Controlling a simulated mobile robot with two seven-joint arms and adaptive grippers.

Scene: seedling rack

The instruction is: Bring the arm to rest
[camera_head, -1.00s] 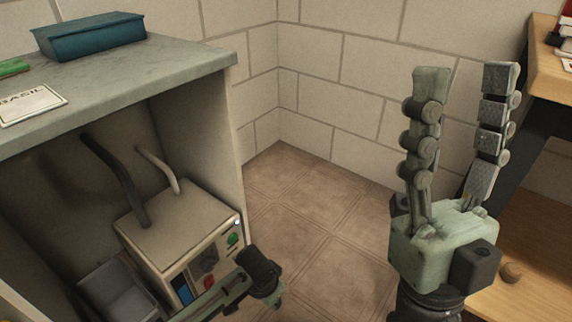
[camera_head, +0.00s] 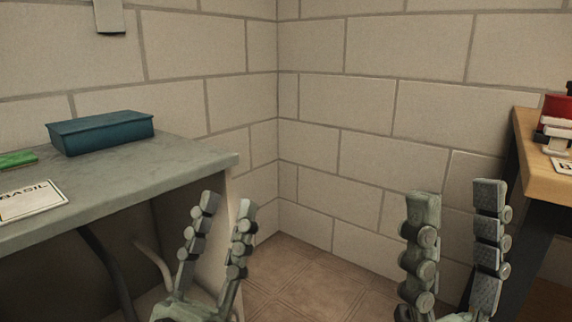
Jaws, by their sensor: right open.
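My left gripper (camera_head: 225,203) points up in front of the right end of the grey bench. Its two fingers are apart with nothing between them. My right gripper (camera_head: 456,190) points up at the lower right, in front of the wall and the wooden table. Its two fingers are spread wide and empty. The palm of the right gripper is cut off by the bottom edge of the picture.
The grey bench (camera_head: 150,175) at left carries a blue tray (camera_head: 100,134), a green object (camera_head: 18,158) and a card reading BASIL (camera_head: 28,201). A wooden table (camera_head: 545,160) with red and white items stands at right. Tiled floor (camera_head: 300,272) lies between.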

